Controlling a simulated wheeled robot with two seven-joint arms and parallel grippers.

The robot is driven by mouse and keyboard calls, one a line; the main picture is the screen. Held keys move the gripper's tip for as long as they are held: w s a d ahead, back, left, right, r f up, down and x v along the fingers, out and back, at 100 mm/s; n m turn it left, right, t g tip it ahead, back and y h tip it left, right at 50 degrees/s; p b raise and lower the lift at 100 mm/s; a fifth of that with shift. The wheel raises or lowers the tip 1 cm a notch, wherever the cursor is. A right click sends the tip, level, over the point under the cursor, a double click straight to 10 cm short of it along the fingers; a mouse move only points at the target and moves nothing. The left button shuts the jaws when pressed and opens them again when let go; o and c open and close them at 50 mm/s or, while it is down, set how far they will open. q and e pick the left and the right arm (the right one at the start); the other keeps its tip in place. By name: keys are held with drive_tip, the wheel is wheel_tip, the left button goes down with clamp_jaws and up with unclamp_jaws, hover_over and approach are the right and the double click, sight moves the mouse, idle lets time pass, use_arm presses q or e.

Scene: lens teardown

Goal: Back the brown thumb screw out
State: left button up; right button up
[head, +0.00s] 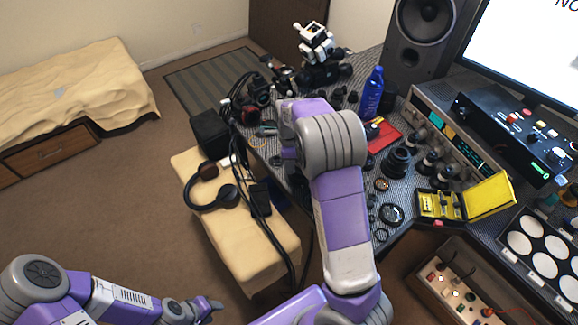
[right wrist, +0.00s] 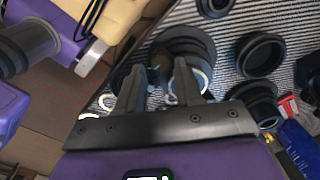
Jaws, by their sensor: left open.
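I cannot pick out the brown thumb screw in either view. My right arm covers part of the bench in the head view and hides its own gripper. In the right wrist view my right gripper (right wrist: 159,68) has its two fingers apart, pointing at a dark round lens part (right wrist: 188,45) on the striped mat. Something dark lies between the fingertips; I cannot tell whether they touch it. My left gripper (head: 207,307) is open and empty, low in the head view, over the floor and away from the bench.
Black lens rings and barrels (head: 397,162) lie on the bench right of my right arm. A blue bottle (head: 373,92), a red tray (head: 384,137) and a yellow case (head: 488,196) stand nearby. Headphones (head: 212,197) lie on a padded bench (head: 262,252). The floor at left is clear.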

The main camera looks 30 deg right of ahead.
drive_tip(key=shift+f, duration=1.1)
drive_tip(key=shift+c, duration=0.4)
clamp_jaws()
